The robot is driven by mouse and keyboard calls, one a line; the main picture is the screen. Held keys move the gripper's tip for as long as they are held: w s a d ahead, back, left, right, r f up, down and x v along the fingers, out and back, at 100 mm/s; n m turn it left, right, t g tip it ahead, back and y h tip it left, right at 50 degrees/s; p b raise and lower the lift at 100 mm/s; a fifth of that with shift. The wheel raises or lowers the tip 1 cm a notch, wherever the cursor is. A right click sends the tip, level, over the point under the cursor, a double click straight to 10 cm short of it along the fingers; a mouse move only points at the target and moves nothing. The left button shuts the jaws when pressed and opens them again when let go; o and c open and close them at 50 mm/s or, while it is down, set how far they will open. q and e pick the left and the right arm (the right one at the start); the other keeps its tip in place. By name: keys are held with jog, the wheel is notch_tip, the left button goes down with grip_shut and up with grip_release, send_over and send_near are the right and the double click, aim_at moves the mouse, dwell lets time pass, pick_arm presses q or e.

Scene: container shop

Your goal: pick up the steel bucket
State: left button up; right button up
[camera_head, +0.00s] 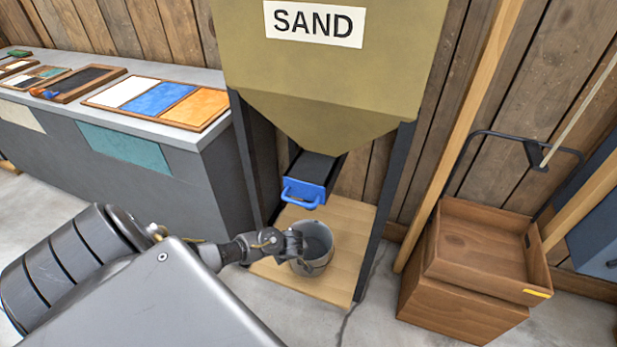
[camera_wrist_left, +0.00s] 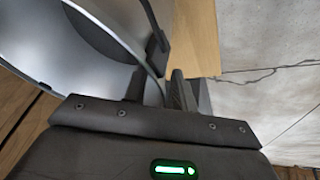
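The steel bucket (camera_head: 319,243) stands upright on the wooden base board under the sand hopper (camera_head: 330,80). My left gripper (camera_head: 297,247) is at the bucket's left side, at rim height, and hides part of it. In the left wrist view the bucket (camera_wrist_left: 60,45) fills the upper left, with a dark handle piece on its side. The two fingers of my left gripper (camera_wrist_left: 158,88) stand apart, one on each side of the bucket's rim. My right gripper is not in view.
The hopper's dark legs (camera_head: 384,215) flank the bucket. A blue-handled drawer (camera_head: 307,185) juts out above it. A counter (camera_head: 190,165) with sample trays is at the left. Stacked wooden crates (camera_head: 455,290) stand at the right. Concrete floor in front is clear.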

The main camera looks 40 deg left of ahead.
pick_arm(q)
grip_shut()
jog(key=shift+w, duration=0.1)
dwell(1.0)
jog(key=shift+w+r, duration=0.1)
